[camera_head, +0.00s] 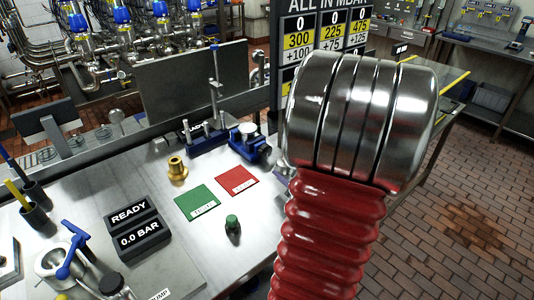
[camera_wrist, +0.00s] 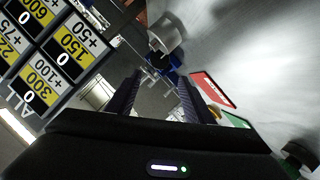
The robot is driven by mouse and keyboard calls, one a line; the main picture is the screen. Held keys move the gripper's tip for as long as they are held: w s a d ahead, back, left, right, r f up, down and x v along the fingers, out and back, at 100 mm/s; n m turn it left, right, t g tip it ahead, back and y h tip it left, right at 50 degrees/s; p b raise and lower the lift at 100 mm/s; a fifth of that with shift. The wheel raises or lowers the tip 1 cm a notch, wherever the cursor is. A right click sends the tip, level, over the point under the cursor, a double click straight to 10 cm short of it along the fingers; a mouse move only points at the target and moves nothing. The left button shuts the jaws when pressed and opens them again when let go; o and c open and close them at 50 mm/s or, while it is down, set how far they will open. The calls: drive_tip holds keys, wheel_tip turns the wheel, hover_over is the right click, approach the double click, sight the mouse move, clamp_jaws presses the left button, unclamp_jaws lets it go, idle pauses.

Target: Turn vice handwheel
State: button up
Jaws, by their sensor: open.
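A blue vice (camera_head: 250,144) stands on the steel bench near its far edge, just left of my arm. A pale round metal part sits on top of it; I cannot tell whether this is the handwheel. In the wrist view the blue vice (camera_wrist: 178,62) lies beyond the fingertips, with a grey metal cylinder (camera_wrist: 166,34) at it. My gripper (camera_wrist: 158,85) is open and empty, its two dark fingers apart and pointing toward the vice without visible contact. In the head view my red and silver arm hides the gripper.
Red (camera_head: 237,181) and green (camera_head: 197,203) cards lie before the vice, with a green knob (camera_head: 233,223) nearby. A brass fitting (camera_head: 177,169) and a black READY display (camera_head: 135,228) stand left. A pressure sign (camera_head: 325,35) rises behind. Bare bench lies around the cards.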

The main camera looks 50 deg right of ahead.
sight(266, 152)
drive_tip(key=x, duration=1.3)
drive_tip(key=shift+w+d+f, duration=0.2)
drive_tip(key=shift+w+d, duration=0.05)
drive_tip(key=shift+w, duration=0.05)
drive_tip(key=shift+c, duration=0.2)
drive_tip(key=c, duration=0.7)
